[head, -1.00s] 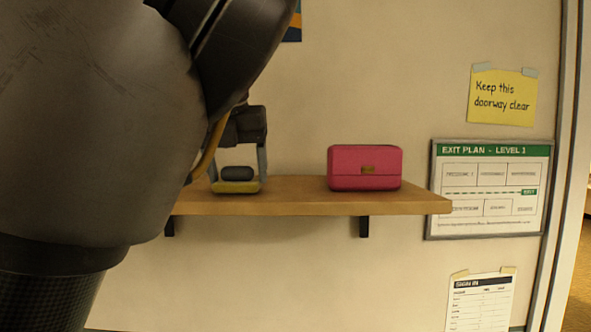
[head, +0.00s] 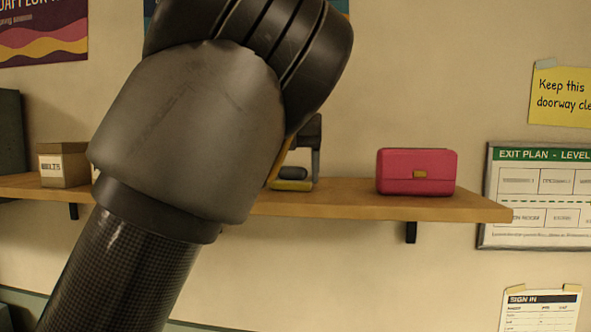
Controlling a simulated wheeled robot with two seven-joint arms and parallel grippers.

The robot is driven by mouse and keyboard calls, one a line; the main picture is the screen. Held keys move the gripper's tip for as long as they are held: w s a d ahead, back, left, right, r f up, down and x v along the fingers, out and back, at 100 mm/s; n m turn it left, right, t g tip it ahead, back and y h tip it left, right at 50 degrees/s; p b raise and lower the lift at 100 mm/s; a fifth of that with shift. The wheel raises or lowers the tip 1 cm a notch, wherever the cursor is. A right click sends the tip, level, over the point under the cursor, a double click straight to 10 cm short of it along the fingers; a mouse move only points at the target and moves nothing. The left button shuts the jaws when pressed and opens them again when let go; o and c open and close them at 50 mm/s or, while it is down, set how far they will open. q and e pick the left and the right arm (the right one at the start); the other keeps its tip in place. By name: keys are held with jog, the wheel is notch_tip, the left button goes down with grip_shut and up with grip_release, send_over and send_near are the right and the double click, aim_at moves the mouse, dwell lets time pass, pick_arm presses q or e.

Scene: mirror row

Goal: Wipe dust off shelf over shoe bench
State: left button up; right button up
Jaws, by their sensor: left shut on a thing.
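The wooden shelf (head: 380,207) runs across the head view on dark brackets. My left arm crosses in front of it and hides its middle stretch. My left gripper (head: 297,178) is behind my arm, partly hidden, and shut on a yellow wiping block with a dark grip (head: 291,185). The block sits at the shelf top, left of the pink bag. I cannot make out dust on the shelf. My right gripper is not in view. The shoe bench is not in view.
A pink bag (head: 416,172) stands on the shelf's right part. A cardboard box labelled belts (head: 64,165) and a dark green object (head: 11,133) stand at the left. Bare shelf lies between the wiping block and the bag. Posters and an exit plan (head: 540,197) hang on the wall.

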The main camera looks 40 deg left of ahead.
pick_arm(q)
jog(key=shift+w+a, duration=0.4)
jog(key=shift+w, duration=0.3)
jog(key=shift+w+a, duration=0.4)
jog(key=shift+w, duration=0.25)
jog(key=shift+d, duration=0.1)
jog(key=shift+d, duration=0.2)
jog(key=shift+w+d+f, duration=0.1)
jog(key=shift+w+d, duration=0.25)
jog(key=shift+d, duration=0.3)
jog(key=shift+s+d, duration=0.1)
